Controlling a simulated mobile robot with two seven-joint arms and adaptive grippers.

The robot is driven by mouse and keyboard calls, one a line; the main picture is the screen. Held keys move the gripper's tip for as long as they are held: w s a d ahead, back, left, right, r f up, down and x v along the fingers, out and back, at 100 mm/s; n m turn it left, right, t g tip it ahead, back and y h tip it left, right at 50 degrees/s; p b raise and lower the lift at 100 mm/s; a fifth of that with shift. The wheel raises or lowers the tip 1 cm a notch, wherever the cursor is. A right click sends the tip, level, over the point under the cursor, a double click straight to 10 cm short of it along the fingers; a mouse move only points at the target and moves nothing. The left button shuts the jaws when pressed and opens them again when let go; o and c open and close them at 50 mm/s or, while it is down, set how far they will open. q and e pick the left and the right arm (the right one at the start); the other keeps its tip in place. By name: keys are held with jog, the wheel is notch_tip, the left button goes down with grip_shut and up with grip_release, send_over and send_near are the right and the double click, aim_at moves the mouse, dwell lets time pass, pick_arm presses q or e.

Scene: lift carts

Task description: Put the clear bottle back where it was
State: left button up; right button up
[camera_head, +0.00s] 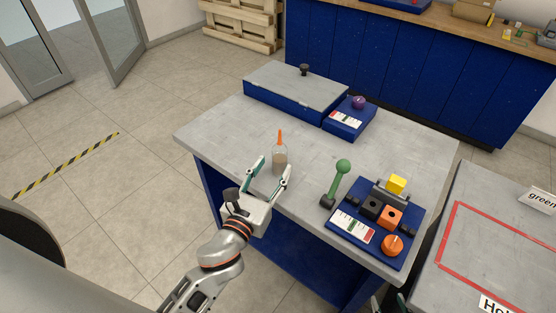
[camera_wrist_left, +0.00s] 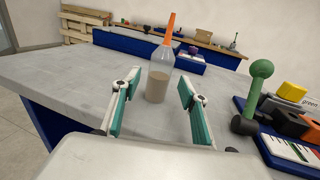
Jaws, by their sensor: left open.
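The clear bottle (camera_head: 280,161) with an orange nozzle and brownish contents stands upright on the grey table (camera_head: 225,130). My left gripper (camera_head: 271,170) is open, its green-padded fingers pointing at the bottle from the near side. In the left wrist view the bottle (camera_wrist_left: 158,86) shows in the gap between the fingertips (camera_wrist_left: 157,95), at or just beyond them; neither finger visibly touches it. A small part of what looks like my right gripper (camera_head: 401,300) shows at the bottom edge; its jaws cannot be made out.
A green-knobbed lever (camera_head: 341,175) and a blue panel (camera_head: 405,240) with an orange knob and yellow block stand right of the bottle. Behind are a long blue box (camera_head: 290,92) and a small blue unit with a purple knob (camera_head: 358,103). The table left of the bottle is clear.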

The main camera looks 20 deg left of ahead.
pick_arm(q)
jog(key=shift+s+a+b, duration=0.15)
jog(key=shift+s+b, duration=0.2)
jog(key=shift+s, duration=1.35)
jog(key=shift+s+a+b, duration=0.15)
jog(key=shift+s+b, duration=0.15)
jog(key=shift+s, duration=1.4)
pick_arm(e)
jog(key=shift+s+f, duration=0.15)
jog(key=shift+f, duration=0.95)
jog(key=shift+r, duration=0.1)
